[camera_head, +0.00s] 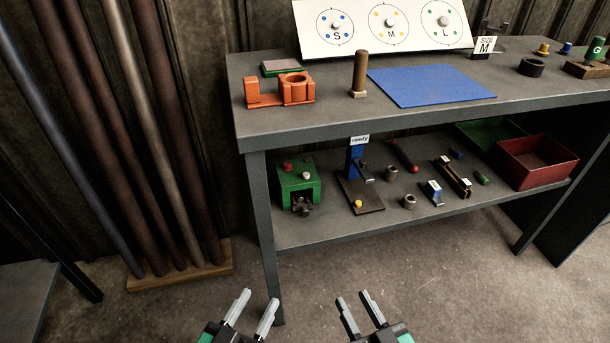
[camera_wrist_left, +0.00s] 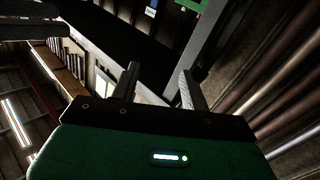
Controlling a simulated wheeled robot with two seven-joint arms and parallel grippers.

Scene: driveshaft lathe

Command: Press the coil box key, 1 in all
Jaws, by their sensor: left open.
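A green box (camera_head: 312,190) stands at the left of the lower shelf, with a red button (camera_head: 287,167) and a pale button (camera_head: 306,176) on top and a dark star-shaped knob (camera_head: 301,206) at its front. It looks like the coil box; which part is its key I cannot tell. My left gripper (camera_head: 258,299) is open and empty, low in front of the bench and apart from the box. Its fingers also show spread in the left wrist view (camera_wrist_left: 159,70). My right gripper (camera_head: 353,298) is open and empty, to the right of it.
The grey bench top (camera_head: 330,120) overhangs the lower shelf (camera_head: 330,228). A bench leg (camera_head: 264,220) stands left of the box. A blue stand with a "ready" label (camera_head: 359,140) is right of it. Long rods (camera_head: 130,130) lean at left. The floor before the bench is clear.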

